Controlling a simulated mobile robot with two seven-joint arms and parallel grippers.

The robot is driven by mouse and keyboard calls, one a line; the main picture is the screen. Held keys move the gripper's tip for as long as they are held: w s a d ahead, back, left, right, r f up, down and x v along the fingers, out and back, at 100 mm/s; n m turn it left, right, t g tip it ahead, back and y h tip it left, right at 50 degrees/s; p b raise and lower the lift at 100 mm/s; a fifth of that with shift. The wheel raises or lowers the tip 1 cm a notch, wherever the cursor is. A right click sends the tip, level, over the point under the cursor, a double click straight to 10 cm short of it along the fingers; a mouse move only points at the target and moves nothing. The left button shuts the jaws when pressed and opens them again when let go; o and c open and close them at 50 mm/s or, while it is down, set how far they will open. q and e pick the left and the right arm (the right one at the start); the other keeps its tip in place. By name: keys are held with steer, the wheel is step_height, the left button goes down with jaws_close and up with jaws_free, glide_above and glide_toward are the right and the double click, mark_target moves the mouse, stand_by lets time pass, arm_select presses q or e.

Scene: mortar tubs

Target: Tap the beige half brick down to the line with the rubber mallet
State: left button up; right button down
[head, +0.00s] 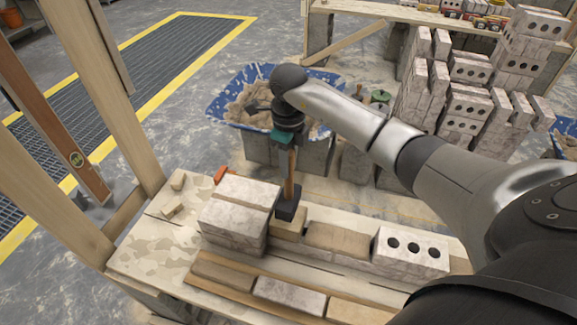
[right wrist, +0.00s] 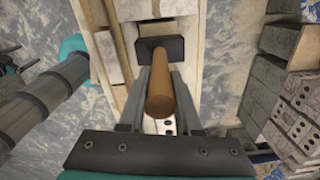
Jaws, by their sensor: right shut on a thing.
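My right gripper (head: 290,146) is shut on the wooden handle of the rubber mallet (head: 286,204), which hangs with its black head down. The handle shows end-on between the fingers in the right wrist view (right wrist: 160,95). The beige half brick (head: 288,230) sits in the row on the bench, directly below the mallet head and partly hidden by it. I cannot tell whether the head touches it. A pale large block (head: 232,222) stands left of it, and a tan brick (head: 338,239) lies to its right. I cannot make out the line.
A white block with three holes (head: 410,252) stands at the row's right end. Bricks lie along a front board (head: 215,285). A blue mortar tub (head: 222,110) stands behind the bench (head: 140,262). Wooden posts (head: 105,110) rise at left; stacked blocks (head: 465,110) stand at back right.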

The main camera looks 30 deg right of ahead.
steer(key=shift+r, duration=0.1)
step_height(320, 180, up, 5)
steer(key=p, duration=0.4)
steer(key=shift+r, duration=0.1)
steer(key=shift+f, duration=0.25)
